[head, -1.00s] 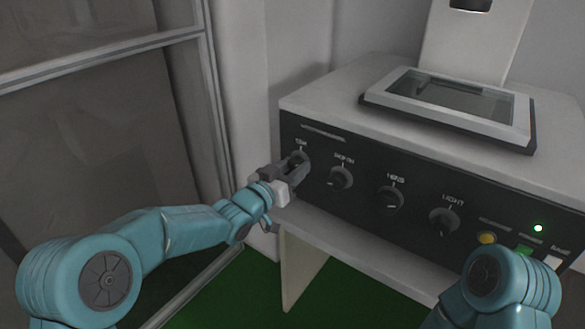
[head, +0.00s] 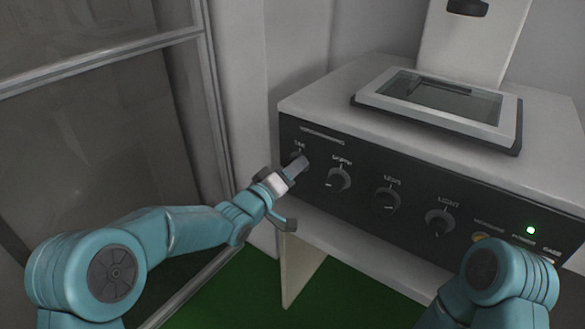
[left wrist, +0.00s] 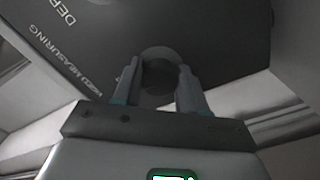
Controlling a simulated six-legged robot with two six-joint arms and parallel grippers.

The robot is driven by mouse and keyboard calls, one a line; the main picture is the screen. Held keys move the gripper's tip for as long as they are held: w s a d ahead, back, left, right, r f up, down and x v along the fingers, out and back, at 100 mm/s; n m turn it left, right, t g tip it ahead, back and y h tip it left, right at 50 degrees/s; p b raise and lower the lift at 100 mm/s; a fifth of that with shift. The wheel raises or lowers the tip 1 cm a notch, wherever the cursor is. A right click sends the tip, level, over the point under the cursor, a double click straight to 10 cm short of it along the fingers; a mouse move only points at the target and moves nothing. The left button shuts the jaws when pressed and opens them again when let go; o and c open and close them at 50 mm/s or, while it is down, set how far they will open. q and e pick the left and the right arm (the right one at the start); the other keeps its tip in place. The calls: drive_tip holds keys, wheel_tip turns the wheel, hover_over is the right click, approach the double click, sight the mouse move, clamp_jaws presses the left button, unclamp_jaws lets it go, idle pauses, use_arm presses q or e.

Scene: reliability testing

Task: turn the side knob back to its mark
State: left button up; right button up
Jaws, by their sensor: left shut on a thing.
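The side knob (left wrist: 159,72) is the leftmost round dark knob on the black front panel (head: 408,222). In the left wrist view it sits between the two fingers. My left gripper (head: 298,163) is shut on this knob, and its fingers hide much of the knob in the head view. In the left wrist view the same gripper (left wrist: 160,84) has one finger on each side of the knob. The knob's pointer and its mark cannot be made out. My right gripper is outside the head view; only part of my right arm shows at the lower right.
More dark knobs, the second (head: 338,179), third (head: 386,200) and fourth (head: 439,223), run to the right along the panel. A green light (head: 530,230) glows near the right end. A framed glass stage (head: 507,122) sits on top. A glazed door frame (head: 205,90) stands left.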

use_arm(q)
drive_tip(key=shift+n, duration=0.4)
drive_tip(key=o, duration=1.1)
drive_tip(key=shift+c, duration=0.2)
drive_tip(key=v, duration=1.6)
drive_tip(key=shift+s+b, duration=0.2)
drive_tip(key=shift+b, duration=0.1)
drive_tip(key=shift+a, duration=0.2)
